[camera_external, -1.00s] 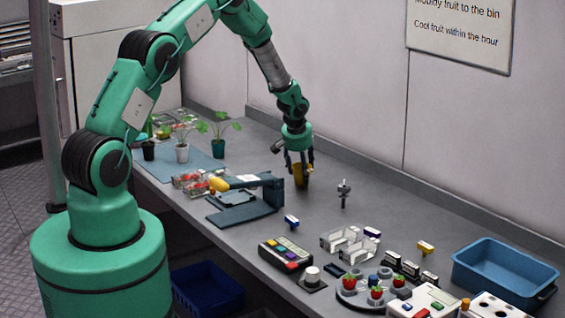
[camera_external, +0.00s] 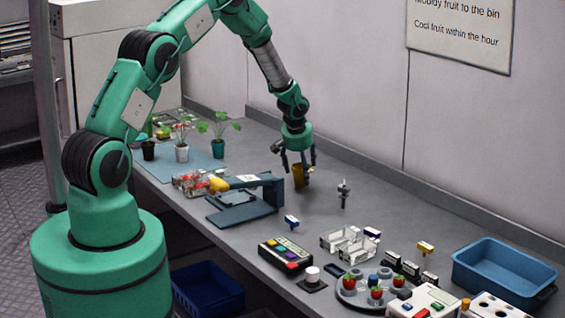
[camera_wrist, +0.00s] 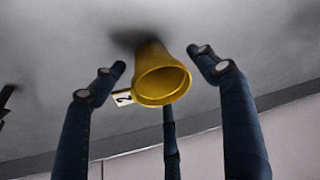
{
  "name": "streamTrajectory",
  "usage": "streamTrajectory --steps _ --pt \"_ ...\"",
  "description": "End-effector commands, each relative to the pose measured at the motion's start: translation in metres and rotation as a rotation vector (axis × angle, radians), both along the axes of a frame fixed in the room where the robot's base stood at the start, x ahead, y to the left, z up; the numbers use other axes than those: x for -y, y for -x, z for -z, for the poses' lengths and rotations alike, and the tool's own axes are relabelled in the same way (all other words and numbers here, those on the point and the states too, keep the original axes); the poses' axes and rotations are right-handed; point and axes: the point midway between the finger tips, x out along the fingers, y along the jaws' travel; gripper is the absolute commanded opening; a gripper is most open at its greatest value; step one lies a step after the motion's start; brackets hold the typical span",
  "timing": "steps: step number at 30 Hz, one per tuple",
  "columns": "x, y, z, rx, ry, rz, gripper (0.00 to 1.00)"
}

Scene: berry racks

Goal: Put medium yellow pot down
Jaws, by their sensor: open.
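The yellow pot (camera_external: 299,177) stands on the grey bench near the wall, directly below my gripper (camera_external: 298,160). In the wrist view the yellow pot (camera_wrist: 163,80) shows its open rim towards the camera, with its base against the bench surface and a dark shadow beside it. A white tag marked 2 (camera_wrist: 123,97) sits at its rim. My gripper's dark fingers are spread around the pot. Gaps show between the left and right fingertips and the pot. The third finger lies below the pot in the wrist picture; whether it touches cannot be told.
A blue stand (camera_external: 265,190) is just left of the pot, and a small metal fixture (camera_external: 344,193) is to its right. Potted plants (camera_external: 219,128) stand at the far left. A blue bin (camera_external: 505,270) is at the right. Bare bench lies behind the pot.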

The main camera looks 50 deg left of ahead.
Motion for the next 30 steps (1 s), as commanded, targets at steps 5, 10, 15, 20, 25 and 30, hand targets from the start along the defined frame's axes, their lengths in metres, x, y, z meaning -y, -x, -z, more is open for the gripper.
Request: streamTrajectory --steps 5,10,15,20,25,30 --pt "0.002 0.003 -0.012 0.002 0.000 0.000 0.73" --pt "0.006 0.009 -0.028 0.002 0.000 -0.001 0.73" --pt "0.011 0.015 -0.048 0.002 -0.001 0.001 0.73" --pt "0.016 0.022 -0.067 0.001 0.000 -0.001 0.73" --pt "0.020 0.028 -0.088 0.003 -0.001 0.000 0.73" --pt "0.024 0.034 -0.102 0.001 0.000 -0.001 0.73"
